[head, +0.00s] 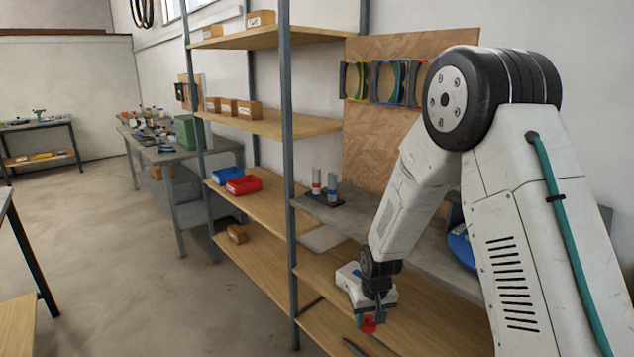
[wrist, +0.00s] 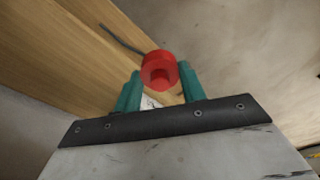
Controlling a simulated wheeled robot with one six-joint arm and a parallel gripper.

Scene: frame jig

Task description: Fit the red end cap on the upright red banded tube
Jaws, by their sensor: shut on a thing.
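My gripper (wrist: 157,85) is shut on the red end cap (wrist: 158,69), which sits between the teal fingertips in the wrist view. In the head view the red cap (head: 369,324) hangs at the gripper's lower end, in front of the wooden shelf. The red banded tube (head: 316,181) stands upright on a dark base plate, left of a blue banded tube (head: 332,187). My gripper is apart from the tubes, lower and nearer to the camera.
The tubes' base plate (head: 318,199) rests on a grey worktop (head: 352,217). A shelf post (head: 288,150) stands left of the tubes. A red bin (head: 244,186) and a blue bin (head: 228,175) sit on the wooden shelf beyond it. The floor (head: 120,270) at left is open.

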